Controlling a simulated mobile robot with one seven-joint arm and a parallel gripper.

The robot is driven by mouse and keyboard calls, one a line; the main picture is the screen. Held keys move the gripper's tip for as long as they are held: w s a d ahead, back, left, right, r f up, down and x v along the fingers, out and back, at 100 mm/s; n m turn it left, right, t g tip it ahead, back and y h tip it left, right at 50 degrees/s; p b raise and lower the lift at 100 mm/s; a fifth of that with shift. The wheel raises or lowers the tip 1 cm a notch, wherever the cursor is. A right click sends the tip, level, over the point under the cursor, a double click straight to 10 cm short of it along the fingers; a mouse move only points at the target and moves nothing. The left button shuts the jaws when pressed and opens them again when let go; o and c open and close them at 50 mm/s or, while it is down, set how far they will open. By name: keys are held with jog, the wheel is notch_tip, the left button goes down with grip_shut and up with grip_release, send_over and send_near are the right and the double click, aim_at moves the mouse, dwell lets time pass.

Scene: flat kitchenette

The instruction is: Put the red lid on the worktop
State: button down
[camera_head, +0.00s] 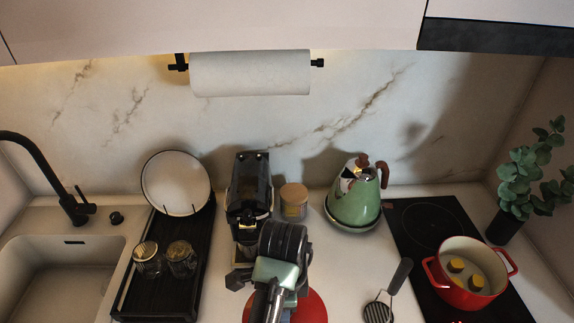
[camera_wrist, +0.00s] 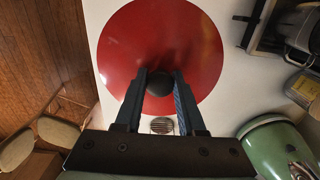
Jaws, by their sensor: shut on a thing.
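The red lid (camera_wrist: 190,40) is a round, glossy disc with a black knob (camera_wrist: 159,82) at its middle. My gripper (camera_wrist: 160,76) has its two fingers closed on the knob from either side. In the head view the red lid (camera_head: 314,308) shows partly below my arm, over the front of the worktop (camera_head: 345,275). My arm hides much of it and the fingertips. I cannot tell whether the lid touches the worktop or hangs just above it.
A red pot (camera_head: 433,279) stands open on the black hob at right, with yellow-topped items inside. A spatula (camera_head: 381,309) lies near the lid. A green kettle (camera_head: 352,207), a coffee machine (camera_head: 240,190) and a wooden-lidded jar (camera_head: 293,204) stand behind. A black tray (camera_head: 196,261) holds two glass jars.

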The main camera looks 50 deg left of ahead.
notch_tip(320, 180, down, 9)
jog(key=shift+f+p, duration=0.1)
jog(key=shift+p, duration=0.4)
jog(key=shift+f, duration=0.1)
jog(key=c, duration=0.5)
grip_release()
notch_tip(320, 180, up, 12)
jog(key=shift+f+p, duration=0.15)
jog(key=shift+p, duration=0.2)
jog(key=shift+r+p, duration=0.35)
jog(key=shift+p, duration=0.05)
